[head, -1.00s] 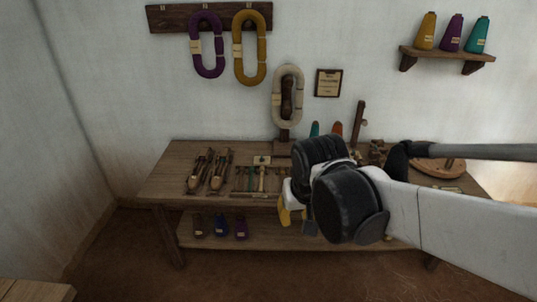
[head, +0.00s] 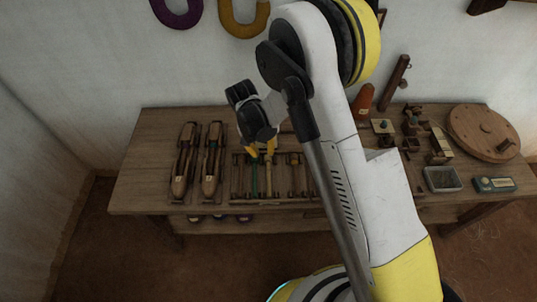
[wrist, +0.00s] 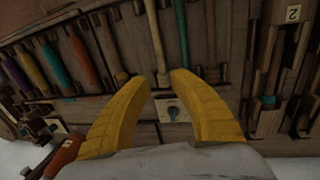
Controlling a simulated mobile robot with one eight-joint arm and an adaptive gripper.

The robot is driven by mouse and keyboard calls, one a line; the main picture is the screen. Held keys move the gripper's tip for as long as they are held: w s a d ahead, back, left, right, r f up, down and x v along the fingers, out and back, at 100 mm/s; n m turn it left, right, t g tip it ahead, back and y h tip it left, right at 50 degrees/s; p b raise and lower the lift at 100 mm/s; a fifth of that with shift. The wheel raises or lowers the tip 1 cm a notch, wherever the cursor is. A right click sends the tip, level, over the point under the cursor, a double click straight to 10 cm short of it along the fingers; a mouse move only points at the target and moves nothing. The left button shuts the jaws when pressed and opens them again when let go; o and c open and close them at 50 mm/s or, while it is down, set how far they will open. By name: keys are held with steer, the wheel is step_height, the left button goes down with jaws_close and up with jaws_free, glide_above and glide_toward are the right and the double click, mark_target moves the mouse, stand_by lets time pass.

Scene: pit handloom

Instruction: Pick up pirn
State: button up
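A wooden rack (head: 234,190) on the bench holds several pirns side by side. In the head view, a green pirn (head: 254,180) and a pale yellowish pirn (head: 268,182) lie below my gripper (head: 262,150). In the wrist view, my gripper (wrist: 157,78) has two yellow fingers spread apart with nothing between them. The pale pirn (wrist: 155,38) runs up from between the fingertips, and the green pirn (wrist: 195,35) lies just right of it. Teal (wrist: 54,62), purple (wrist: 30,68) and orange (wrist: 83,60) wound pirns lie to the left. Whether the fingertips touch anything cannot be told.
Two wooden shuttles (head: 184,165) lie left of the rack; one (wrist: 280,45) shows a tag "2" in the wrist view. A small card (wrist: 172,108) stands by the rack.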

mark_target(268, 167)
steer(key=f, duration=0.1)
steer(key=f+b, duration=0.1)
steer(key=f, duration=0.1)
steer(key=d+f, duration=0.1)
steer(key=f, duration=0.1)
steer(key=shift+s+b, duration=0.3)
steer(key=shift+b, duration=0.1)
steer(key=f+b, duration=0.2)
steer(key=f, duration=0.1)
steer(key=f+b, duration=0.1)
steer(key=f, duration=0.1)
steer(key=shift+s+d+f, duration=0.1)
steer(key=shift+d+f, duration=0.05)
steer(key=shift+d, duration=0.2)
jaws_close()
